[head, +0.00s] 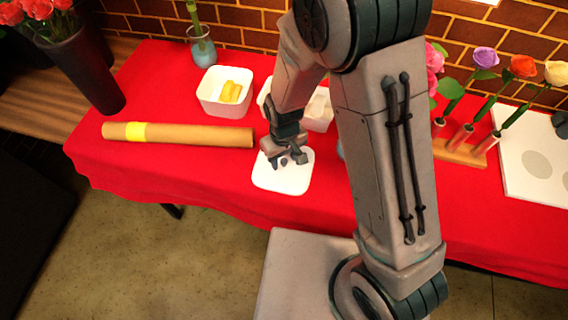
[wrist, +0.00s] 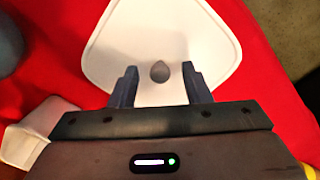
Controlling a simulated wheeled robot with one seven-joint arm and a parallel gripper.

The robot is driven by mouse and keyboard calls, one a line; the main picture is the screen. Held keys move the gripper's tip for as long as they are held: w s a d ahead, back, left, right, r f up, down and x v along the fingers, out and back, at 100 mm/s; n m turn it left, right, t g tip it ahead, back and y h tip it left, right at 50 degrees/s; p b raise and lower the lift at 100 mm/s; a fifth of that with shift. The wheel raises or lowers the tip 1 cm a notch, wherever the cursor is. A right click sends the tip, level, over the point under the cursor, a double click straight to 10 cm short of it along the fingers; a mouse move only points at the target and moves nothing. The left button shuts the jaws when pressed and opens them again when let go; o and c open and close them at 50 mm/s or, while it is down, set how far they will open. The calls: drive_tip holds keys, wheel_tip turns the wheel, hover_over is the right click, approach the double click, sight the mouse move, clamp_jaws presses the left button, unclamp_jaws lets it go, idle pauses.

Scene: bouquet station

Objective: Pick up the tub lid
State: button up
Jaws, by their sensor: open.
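The tub lid (head: 283,181) is a white rounded square lying flat on the red tablecloth near the table's front edge. It has a small grey knob in its middle. In the wrist view the lid (wrist: 125,40) fills the upper middle, and its knob (wrist: 160,71) lies between the two fingers. My gripper (head: 287,160) is just over the lid, and its fingers hide part of it. In the wrist view my gripper (wrist: 159,80) is open, with a gap between each finger and the knob. I cannot tell how far the fingertips are above the lid.
A white tub (head: 212,104) with yellow contents stands behind, and another white tub (head: 320,122) is partly hidden by my arm. A brown paper roll (head: 200,136) lies to the left. A wooden stand (head: 462,153) with flowers is at the right. Bare cloth lies left of the lid.

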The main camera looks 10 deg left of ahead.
clamp_jaws()
drive_tip(key=shift+r, duration=0.15)
